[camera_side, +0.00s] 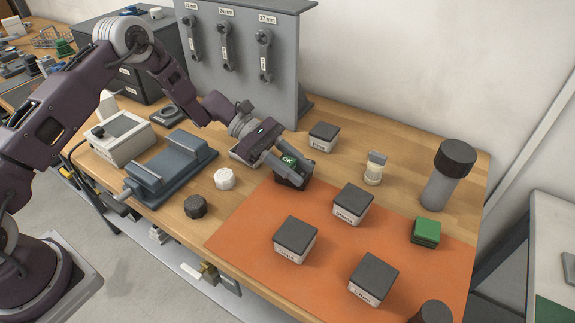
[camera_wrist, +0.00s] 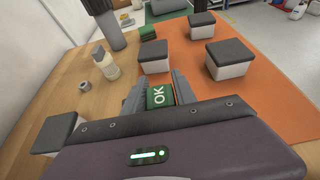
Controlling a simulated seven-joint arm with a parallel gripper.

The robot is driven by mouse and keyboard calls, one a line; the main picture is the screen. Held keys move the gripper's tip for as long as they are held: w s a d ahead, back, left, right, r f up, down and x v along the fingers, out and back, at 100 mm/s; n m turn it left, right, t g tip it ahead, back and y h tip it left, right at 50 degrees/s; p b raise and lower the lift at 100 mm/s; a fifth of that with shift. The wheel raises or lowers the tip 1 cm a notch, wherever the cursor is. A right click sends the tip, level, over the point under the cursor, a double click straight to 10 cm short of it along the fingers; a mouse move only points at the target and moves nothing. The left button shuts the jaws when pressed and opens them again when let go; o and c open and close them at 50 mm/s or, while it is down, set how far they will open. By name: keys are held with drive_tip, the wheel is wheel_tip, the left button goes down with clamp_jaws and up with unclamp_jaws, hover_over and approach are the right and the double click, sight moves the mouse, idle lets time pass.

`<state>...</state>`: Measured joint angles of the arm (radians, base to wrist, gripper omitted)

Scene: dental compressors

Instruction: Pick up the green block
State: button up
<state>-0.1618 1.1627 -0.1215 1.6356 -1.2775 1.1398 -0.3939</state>
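A green block marked OK (camera_side: 289,161) sits between the fingers of my gripper (camera_side: 292,174) near the back left edge of the orange mat. In the wrist view the green OK block (camera_wrist: 159,97) fills the space between the two fingers of my gripper (camera_wrist: 159,88), with no clear gap on either side. The side view does not show clearly whether its underside touches the mat. A second green piece, a flat stack with dark layers (camera_side: 426,232), lies at the mat's right; it also shows in the wrist view (camera_wrist: 148,33).
Several dark-lidded white boxes stand about, including one on the mat near my gripper (camera_side: 352,204). A small bottle (camera_side: 375,168) and a tall dark-capped cylinder (camera_side: 448,174) stand behind. A blue-grey vise (camera_side: 168,165), white knob (camera_side: 224,179) and dark knob (camera_side: 195,206) are left.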

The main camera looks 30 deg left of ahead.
clamp_jaws()
drive_tip(key=shift+r, duration=0.15)
wheel_tip(320, 180, up, 10)
drive_tip(key=w, duration=0.3)
wheel_tip(320, 180, down, 10)
